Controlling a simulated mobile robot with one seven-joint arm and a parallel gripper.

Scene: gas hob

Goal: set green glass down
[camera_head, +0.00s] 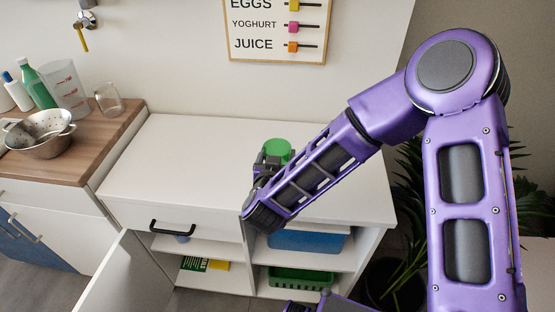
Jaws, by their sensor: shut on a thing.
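The green glass (279,149) shows its round green top just beyond my gripper, over the white counter. Its lower part is hidden behind my gripper and wrist, so I cannot tell whether its base touches the counter. My gripper (268,160) is shut on the green glass. The fingertips are small and partly hidden by the wrist. The white counter top (185,155) lies below and around the glass.
Free counter room lies left of my gripper. A wooden worktop with a metal colander (40,133), bottles and a clear glass (109,99) is at left. An open cabinet door (125,275) and shelves holding a blue bin (305,241) are below. A plant stands right.

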